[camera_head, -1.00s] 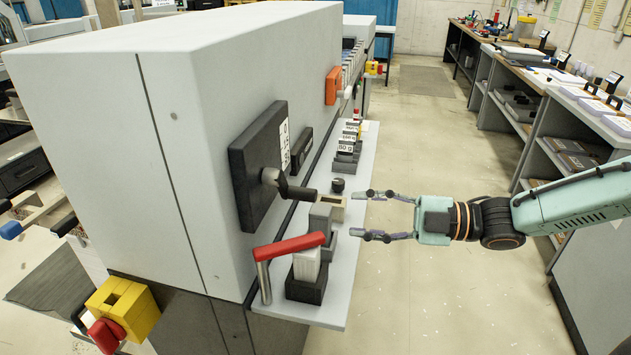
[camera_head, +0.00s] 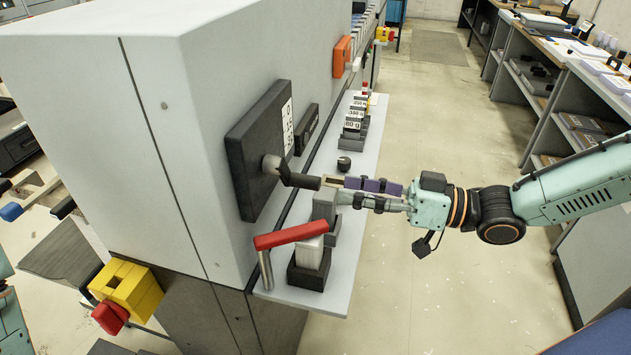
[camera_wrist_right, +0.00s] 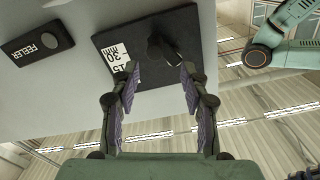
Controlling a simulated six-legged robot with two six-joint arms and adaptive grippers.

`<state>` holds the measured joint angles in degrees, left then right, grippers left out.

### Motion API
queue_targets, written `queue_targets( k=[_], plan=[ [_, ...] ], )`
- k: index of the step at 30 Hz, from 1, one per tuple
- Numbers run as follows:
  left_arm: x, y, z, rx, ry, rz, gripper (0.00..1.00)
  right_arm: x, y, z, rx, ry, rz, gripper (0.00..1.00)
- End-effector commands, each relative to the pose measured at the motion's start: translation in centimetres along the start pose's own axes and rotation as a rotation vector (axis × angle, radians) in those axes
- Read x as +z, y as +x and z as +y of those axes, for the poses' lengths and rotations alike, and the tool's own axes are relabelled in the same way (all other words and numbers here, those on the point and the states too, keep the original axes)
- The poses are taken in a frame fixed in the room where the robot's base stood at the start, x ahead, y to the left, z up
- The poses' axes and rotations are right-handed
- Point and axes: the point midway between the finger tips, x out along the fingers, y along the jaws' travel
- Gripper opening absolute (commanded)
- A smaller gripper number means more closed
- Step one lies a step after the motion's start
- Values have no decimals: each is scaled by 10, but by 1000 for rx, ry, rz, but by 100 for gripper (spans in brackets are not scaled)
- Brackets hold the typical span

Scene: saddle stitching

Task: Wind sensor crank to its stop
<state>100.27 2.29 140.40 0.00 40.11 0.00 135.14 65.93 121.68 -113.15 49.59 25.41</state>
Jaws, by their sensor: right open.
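The sensor crank (camera_head: 301,179) is a dark arm with a round grip pointing right, on a black panel (camera_head: 243,160) on the side of the large grey machine. In the wrist view the dark crank (camera_wrist_right: 163,45) lies between and just beyond the spread fingertips (camera_wrist_right: 160,76). I cannot tell whether they touch it. My left gripper is not in view.
Below the crank a pale shelf (camera_head: 343,252) carries a red-handled tool (camera_head: 290,236), grey blocks, a black knob (camera_head: 344,163) and weights marked in grams (camera_head: 353,124). A yellow block (camera_head: 127,287) sits at the machine's lower corner.

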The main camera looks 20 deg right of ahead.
Motion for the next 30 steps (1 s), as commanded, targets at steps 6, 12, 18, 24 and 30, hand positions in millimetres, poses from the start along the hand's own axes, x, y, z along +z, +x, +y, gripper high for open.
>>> queue_targets(
  k=[6, 12, 18, 24, 30],
  plan=[
    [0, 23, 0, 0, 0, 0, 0, 6, 20, 2, -2, -6, -8, 45],
    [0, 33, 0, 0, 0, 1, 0, 4, 36, 3, -3, -5, -9, 45],
    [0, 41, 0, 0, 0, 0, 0, 3, 53, 4, -1, -6, -9, 45],
    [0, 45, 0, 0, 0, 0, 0, 2, 66, 4, -1, -6, -7, 45],
    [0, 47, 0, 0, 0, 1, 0, 2, 72, 4, 1, -5, -5, 45]
  ],
)
